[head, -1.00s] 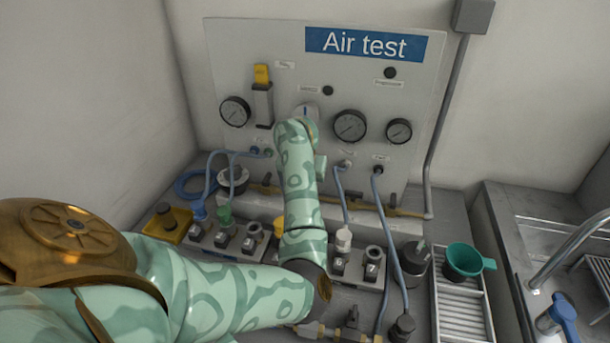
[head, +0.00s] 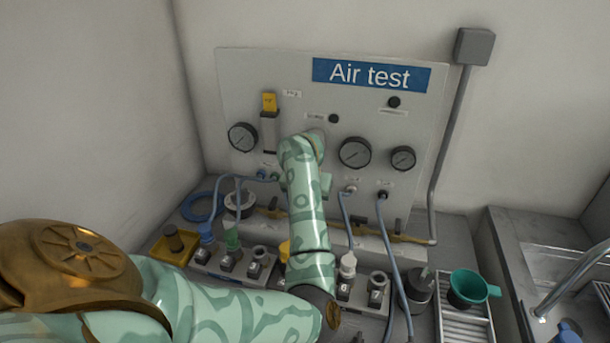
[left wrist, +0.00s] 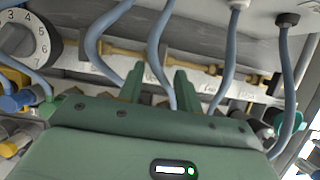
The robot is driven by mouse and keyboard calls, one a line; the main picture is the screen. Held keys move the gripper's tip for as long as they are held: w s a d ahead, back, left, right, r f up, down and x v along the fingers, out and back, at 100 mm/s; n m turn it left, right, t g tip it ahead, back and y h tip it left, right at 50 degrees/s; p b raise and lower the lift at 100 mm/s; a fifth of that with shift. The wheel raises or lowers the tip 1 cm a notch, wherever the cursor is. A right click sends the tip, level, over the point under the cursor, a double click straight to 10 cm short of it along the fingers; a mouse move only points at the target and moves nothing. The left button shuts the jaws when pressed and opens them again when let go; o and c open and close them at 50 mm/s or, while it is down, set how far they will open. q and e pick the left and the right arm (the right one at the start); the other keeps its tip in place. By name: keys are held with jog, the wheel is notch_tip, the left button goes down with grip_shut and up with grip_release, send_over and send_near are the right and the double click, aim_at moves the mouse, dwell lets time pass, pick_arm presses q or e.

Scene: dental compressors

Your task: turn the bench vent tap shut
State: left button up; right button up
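A brass pipe (head: 412,239) with small dark tap handles (head: 357,229) runs along the foot of the Air test panel (head: 240,80). The pipe also crosses the left wrist view (left wrist: 118,54). I cannot read which tap is the bench vent tap. My left gripper (left wrist: 158,80) shows two green fingers standing apart in the left wrist view, with nothing seen held. They point towards the pipe, and a blue hose (left wrist: 155,50) passes at the gap between them. In the head view my own forearm hides this gripper and part of the pipe. My right gripper is out of view.
Blue hoses (head: 391,250) hang in front of the pipe. Numbered valve blocks (head: 258,266) stand below. A numbered dial (left wrist: 18,40) is at left in the wrist view.

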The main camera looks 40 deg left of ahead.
pick_arm(q)
jog(key=p+v, duration=0.5)
jog(key=v, duration=0.7)
jog(key=shift+r, duration=0.15)
jog(key=shift+s+d, duration=0.1)
jog(key=shift+d, duration=0.05)
